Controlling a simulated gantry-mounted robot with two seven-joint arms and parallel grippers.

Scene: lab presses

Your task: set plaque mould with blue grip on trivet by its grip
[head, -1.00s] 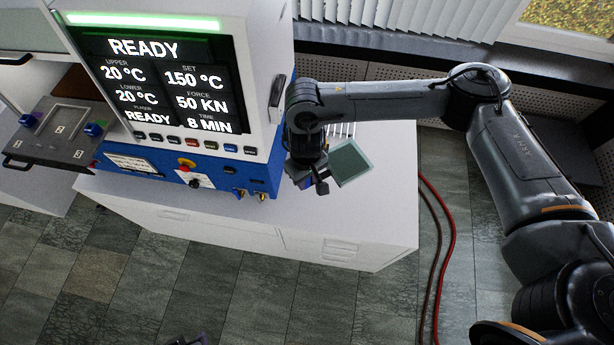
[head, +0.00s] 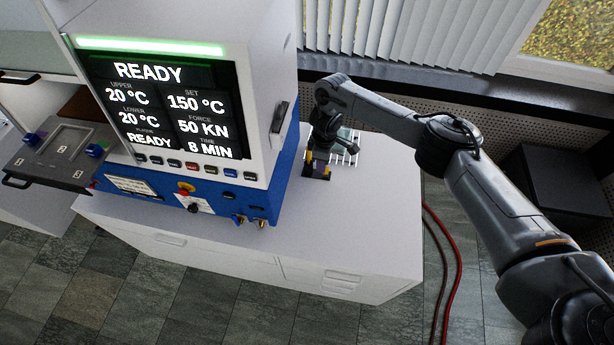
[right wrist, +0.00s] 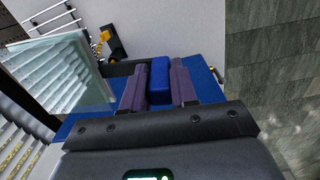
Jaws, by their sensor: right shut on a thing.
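My right gripper (head: 318,170) is low over the white cabinet top, beside the press. In the right wrist view its fingers are shut on a blue grip (right wrist: 160,80). My left gripper is out of view.
The press (head: 200,185), white and blue with a READY screen, stands close left of my right gripper. A grey tray (head: 55,165) sticks out at far left. The cabinet top (head: 340,230) is clear in front. Blinds and a window are behind.

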